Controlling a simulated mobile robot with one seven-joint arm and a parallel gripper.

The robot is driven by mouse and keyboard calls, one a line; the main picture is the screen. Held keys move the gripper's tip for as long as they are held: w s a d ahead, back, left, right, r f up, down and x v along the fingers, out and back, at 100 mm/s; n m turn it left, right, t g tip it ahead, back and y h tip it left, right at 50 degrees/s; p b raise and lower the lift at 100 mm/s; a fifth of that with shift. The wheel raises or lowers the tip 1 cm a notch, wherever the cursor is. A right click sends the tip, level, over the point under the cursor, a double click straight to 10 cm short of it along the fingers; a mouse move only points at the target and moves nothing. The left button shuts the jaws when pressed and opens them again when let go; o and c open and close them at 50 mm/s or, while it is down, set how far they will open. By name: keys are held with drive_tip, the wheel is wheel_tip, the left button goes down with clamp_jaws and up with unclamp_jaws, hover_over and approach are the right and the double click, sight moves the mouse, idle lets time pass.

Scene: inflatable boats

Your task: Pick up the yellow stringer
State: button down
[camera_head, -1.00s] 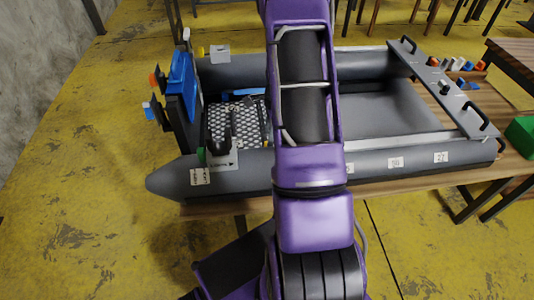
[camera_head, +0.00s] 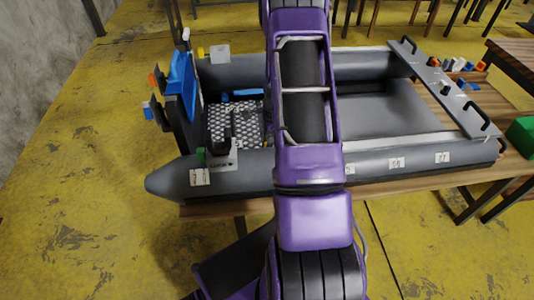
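A small yellow piece (camera_head: 200,52) shows at the back left of the grey inflatable boat (camera_head: 370,163), beside a pale tag; I cannot tell whether it is the yellow stringer. Small coloured pieces (camera_head: 463,66), with white, orange and blue among them, lie on the wooden table at the boat's right end; they are too small to tell apart. My purple arm runs up the middle of the picture and leaves it at the top edge. It covers part of the boat. My gripper is not in view.
The boat rests on a wooden table (camera_head: 405,184). A blue motor-like part (camera_head: 182,80) stands at the boat's left end. A grey board with black handles (camera_head: 440,85) crosses its right end. A green box (camera_head: 521,136) sits at the far right. The yellow floor (camera_head: 80,180) at left is clear.

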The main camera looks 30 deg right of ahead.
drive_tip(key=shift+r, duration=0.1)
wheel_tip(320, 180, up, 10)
drive_tip(key=p, duration=0.1)
idle(0.5)
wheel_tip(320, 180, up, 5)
drive_tip(key=p, duration=0.4)
idle(0.6)
idle(0.4)
